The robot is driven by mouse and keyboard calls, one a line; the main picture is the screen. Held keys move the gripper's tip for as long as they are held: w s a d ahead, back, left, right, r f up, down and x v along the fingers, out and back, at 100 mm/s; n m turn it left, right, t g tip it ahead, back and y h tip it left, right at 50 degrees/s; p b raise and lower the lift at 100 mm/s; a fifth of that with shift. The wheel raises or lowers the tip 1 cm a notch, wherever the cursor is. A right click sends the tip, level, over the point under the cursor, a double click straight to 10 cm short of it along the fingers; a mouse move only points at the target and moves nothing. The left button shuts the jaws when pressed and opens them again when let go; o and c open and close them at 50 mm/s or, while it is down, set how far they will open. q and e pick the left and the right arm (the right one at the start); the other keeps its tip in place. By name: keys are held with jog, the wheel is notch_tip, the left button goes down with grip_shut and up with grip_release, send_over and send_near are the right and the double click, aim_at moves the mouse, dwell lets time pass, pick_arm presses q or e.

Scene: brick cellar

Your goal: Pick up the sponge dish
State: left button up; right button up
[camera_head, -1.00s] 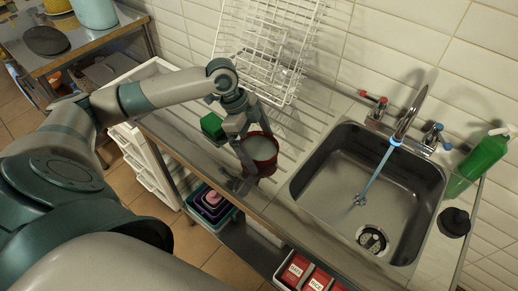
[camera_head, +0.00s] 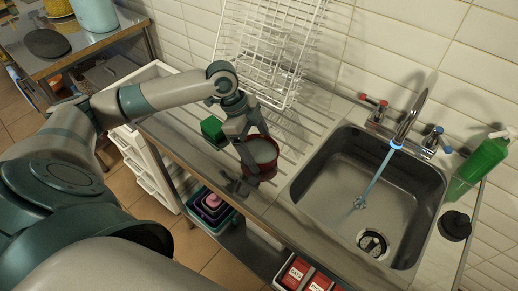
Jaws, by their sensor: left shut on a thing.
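The fingers hide part of the rim. I cannot tell whether the dish's underside touches the drainboard. My right gripper is not in view.
A green block (camera_head: 212,128) lies just left of the dish. A white wire rack (camera_head: 268,45) stands behind it against the tiles. The sink (camera_head: 345,180) with its tap is to the right, beside a green bottle (camera_head: 483,162). Red boxes (camera_head: 293,272) sit below the front edge.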

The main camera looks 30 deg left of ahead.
aim_at(267, 155)
pick_arm(q)
jog(key=shift+r, duration=0.2)
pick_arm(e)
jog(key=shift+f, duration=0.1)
pick_arm(q)
jog(key=shift+w+r+b, duration=0.1)
jog(key=shift+r+b, duration=0.25)
jog(key=shift+r, duration=1.15)
jog(key=s+d+r+b, duration=0.2)
jog(key=s+d+r, duration=0.5)
jog(key=d, duration=0.2)
jog(key=shift+r, duration=0.2)
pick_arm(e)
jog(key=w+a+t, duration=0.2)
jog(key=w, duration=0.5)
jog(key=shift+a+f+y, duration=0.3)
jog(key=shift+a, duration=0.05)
pick_arm(q)
jog(key=shift+d, duration=0.15)
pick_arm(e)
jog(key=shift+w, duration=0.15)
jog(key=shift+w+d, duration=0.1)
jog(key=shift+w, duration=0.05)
